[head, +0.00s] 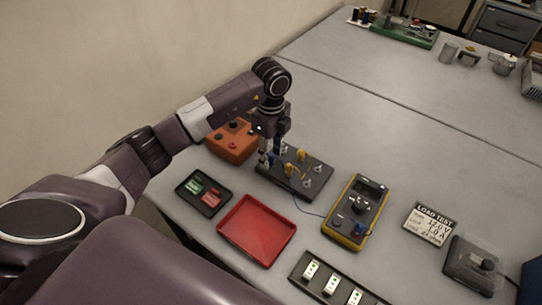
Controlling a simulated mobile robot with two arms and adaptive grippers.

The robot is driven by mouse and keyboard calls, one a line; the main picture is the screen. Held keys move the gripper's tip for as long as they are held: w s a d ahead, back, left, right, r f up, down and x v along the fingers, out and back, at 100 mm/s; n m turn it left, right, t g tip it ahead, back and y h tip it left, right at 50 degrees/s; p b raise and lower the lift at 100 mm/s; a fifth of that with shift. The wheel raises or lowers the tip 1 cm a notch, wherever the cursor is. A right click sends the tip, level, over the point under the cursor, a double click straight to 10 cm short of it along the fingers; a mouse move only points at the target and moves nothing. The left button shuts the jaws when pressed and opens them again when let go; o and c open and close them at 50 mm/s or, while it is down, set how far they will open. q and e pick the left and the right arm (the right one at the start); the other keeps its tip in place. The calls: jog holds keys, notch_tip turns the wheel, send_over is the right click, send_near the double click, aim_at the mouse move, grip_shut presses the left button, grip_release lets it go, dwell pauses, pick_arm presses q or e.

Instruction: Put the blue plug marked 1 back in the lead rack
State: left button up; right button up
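My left gripper (269,157) points down at the back left of a dark board (312,187) with metal posts and yellow plugs (301,155), which may be the lead rack. Small blue parts (277,146) show at the gripper's fingers; I cannot tell whether they are a held plug or stand behind it. Whether the fingers are open or shut is too small to tell. A thin blue lead (308,212) runs from the board toward the yellow multimeter (342,221), which has a blue plug (360,229) at its lower right. No number is readable. My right gripper is not in view.
An orange box (232,142) stands behind left of the board. A small black tray (184,190) with green and red pieces, a red tray (224,226) and a black strip with white modules (306,283) lie in front. A load test card (428,224) lies right.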

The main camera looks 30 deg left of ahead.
pick_arm(q)
notch_tip(320, 180, up, 11)
dwell(0.3)
jog(key=shift+f, duration=0.15)
dwell(0.3)
